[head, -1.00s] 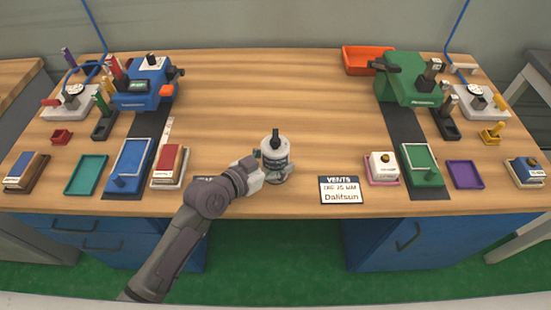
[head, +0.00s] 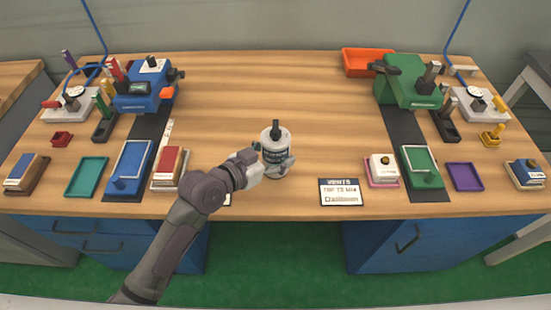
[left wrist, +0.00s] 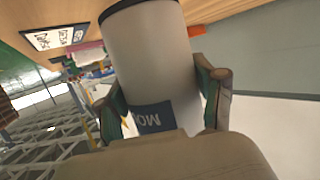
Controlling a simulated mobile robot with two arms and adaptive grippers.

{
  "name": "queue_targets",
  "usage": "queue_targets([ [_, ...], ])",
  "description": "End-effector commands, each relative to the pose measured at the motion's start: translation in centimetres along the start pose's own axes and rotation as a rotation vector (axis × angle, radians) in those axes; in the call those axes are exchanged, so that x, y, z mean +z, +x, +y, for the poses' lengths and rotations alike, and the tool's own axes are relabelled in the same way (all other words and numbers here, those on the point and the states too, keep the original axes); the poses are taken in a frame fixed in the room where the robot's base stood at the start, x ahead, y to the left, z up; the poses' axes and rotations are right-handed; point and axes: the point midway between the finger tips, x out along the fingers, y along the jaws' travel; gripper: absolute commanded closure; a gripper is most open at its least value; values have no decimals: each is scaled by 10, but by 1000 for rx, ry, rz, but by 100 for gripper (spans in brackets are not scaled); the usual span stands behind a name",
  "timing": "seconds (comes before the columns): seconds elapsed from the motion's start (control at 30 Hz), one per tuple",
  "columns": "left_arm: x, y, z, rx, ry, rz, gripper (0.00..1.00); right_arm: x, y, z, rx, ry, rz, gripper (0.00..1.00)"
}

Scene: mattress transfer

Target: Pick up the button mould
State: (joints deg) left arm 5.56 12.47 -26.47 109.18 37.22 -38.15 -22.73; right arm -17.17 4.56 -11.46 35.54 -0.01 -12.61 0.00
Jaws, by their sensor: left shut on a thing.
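The button mould (head: 275,139) is a white-grey cylinder with a dark label and a dark knob on top. It stands upright near the front middle of the table in the head view. My left gripper (head: 277,163) is shut around its lower part. In the left wrist view the mould (left wrist: 155,60) fills the middle, with one finger on each side and part of its blue label showing. It appears slightly raised, but its underside is hidden by the gripper. My right gripper is not in view.
A printed card (head: 340,192) lies right of the mould. The blue machine (head: 146,97) and green machine (head: 407,92) stand at the back left and right. An orange tray (head: 368,62) is at the back. The wooden table's (head: 270,80) middle is clear behind the mould.

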Motion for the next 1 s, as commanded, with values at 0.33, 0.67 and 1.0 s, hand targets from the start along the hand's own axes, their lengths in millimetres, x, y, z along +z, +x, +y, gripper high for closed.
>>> queue_targets([
  [0.33,-50,2,65,3,-2,13,99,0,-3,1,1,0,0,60],
  [0.67,-77,5,108,1,-1,8,99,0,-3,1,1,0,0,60],
  [1.0,-81,5,113,-1,0,7,99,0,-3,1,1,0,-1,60],
])
